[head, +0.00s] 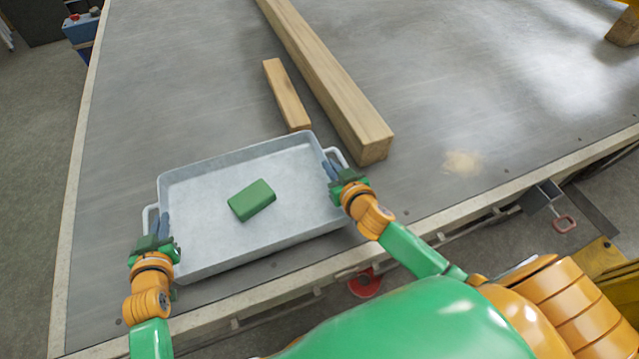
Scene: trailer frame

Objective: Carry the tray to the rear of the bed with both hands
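A light grey metal tray (205,240) with a handle at each short end is at the near edge of the flat grey bed (430,90). A green block (252,200) lies inside it, near the middle. My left gripper (160,228) is at the tray's left handle, its fingers around the handle bar. My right gripper (336,172) is at the right handle (341,156) in the same way. Both look shut on the handles, though the fingers are partly hidden. I cannot tell whether the tray touches the bed or is just above it.
A long wooden beam (325,75) and a short wooden piece (287,95) lie on the bed just beyond the tray, the short one close to its far rim. A pale dusty patch (462,162) is at right.

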